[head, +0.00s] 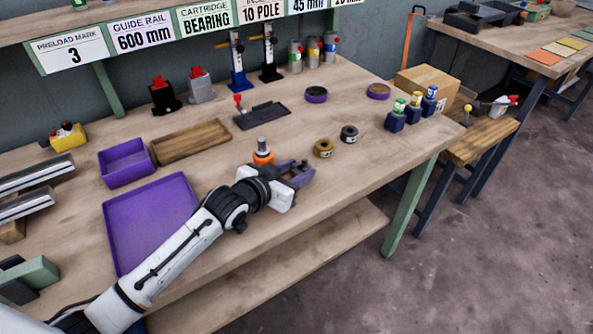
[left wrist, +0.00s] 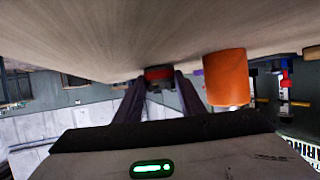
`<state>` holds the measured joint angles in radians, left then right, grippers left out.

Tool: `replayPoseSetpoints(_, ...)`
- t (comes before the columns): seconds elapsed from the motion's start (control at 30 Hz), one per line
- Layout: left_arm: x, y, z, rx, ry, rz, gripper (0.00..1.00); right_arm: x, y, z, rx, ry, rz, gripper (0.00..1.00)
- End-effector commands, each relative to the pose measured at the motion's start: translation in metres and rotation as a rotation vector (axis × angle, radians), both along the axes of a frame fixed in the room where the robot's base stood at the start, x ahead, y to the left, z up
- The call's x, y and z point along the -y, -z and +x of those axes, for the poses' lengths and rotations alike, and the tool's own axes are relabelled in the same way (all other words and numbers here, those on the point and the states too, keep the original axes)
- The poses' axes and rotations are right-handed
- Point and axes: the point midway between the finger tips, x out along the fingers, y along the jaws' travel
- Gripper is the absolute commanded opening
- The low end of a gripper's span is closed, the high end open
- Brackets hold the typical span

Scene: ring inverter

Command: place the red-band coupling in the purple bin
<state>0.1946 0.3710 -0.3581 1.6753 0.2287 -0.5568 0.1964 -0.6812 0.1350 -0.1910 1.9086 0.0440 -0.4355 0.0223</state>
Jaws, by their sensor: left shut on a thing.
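My left gripper (head: 299,173) reaches over the bench's front part, low near the top. In the left wrist view its two dark fingers are shut on the red-band coupling (left wrist: 158,72), a small dark ring with a red band. In the head view I cannot make the coupling out clearly between the fingers. The purple bin (head: 129,176), a small open box, stands on the bench to the left, well away from the gripper. I see no things in it. My right gripper is not in view.
An orange cylinder with a grey top (head: 263,155) stands close to the left gripper; it also shows in the left wrist view (left wrist: 228,78). A flat purple tray (head: 150,222) and a wooden tray (head: 192,142) lie near the bin. Brass (head: 323,148) and dark (head: 349,134) rings lie to the right.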

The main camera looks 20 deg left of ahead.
Motion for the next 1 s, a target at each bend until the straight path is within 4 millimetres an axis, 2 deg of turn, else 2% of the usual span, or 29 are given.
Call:
replayPoseSetpoints(0.27,0.000,0.001,0.001,0.004,0.000,-0.001,0.06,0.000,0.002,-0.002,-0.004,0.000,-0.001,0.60)
replayPoseSetpoints(0.3,0.000,0.003,0.000,0.000,0.000,0.000,0.37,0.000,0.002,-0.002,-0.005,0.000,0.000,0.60)
replayPoseSetpoints(0.4,0.000,0.003,0.000,0.000,0.000,0.000,0.54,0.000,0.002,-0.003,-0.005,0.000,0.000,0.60)
replayPoseSetpoints(0.77,0.000,-0.002,0.000,0.001,0.000,0.000,0.54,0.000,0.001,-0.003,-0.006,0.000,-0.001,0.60)
replayPoseSetpoints(0.87,-0.003,-0.004,-0.010,-0.002,-0.001,0.001,0.54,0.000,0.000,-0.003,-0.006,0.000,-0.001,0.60)
replayPoseSetpoints(1.0,-0.009,-0.015,-0.033,-0.001,0.001,0.002,0.54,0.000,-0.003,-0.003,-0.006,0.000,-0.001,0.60)
